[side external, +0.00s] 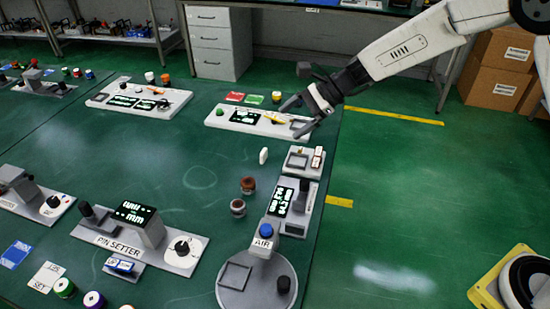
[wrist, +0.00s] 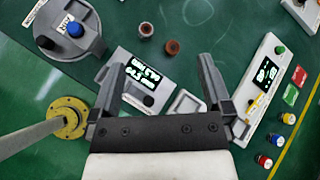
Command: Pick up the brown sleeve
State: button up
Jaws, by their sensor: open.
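A reddish-brown sleeve (side external: 248,184) stands on the green table, left of the grey display unit. A second brownish ring-shaped piece (side external: 238,208) with a paler body stands just in front of it. In the wrist view the reddish-brown sleeve (wrist: 172,47) is ahead of the fingertips, and the second piece (wrist: 146,29) is up and left of it. I cannot tell for sure which one the task names. My gripper (side external: 292,118) is open and empty, above the white panel at the back. In the wrist view my gripper (wrist: 160,68) has its fingers wide apart.
A white upright piece (side external: 264,155) stands behind the sleeves. A grey unit with a lit display (side external: 282,200) and the round AIR station (side external: 258,285) stand to their right and front. The pin setter (side external: 140,235) is at left. Open table lies left of the sleeves.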

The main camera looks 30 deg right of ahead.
jog(key=w+a+m+t+y, duration=0.2)
jog(key=w+m+y, duration=0.15)
jog(key=w, duration=0.35)
jog(key=m, duration=0.1)
send_near(248, 181)
jog(key=a, duration=0.2)
jog(key=shift+w+a+f+h, duration=0.1)
jog(key=shift+w+a+h, duration=0.15)
jog(key=shift+h, duration=0.1)
jog(key=shift+x, duration=1.3)
jog(key=shift+a, duration=0.1)
jog(key=shift+x, duration=2.5)
jog(key=shift+w+f, duration=0.1)
jog(key=shift+f, duration=0.05)
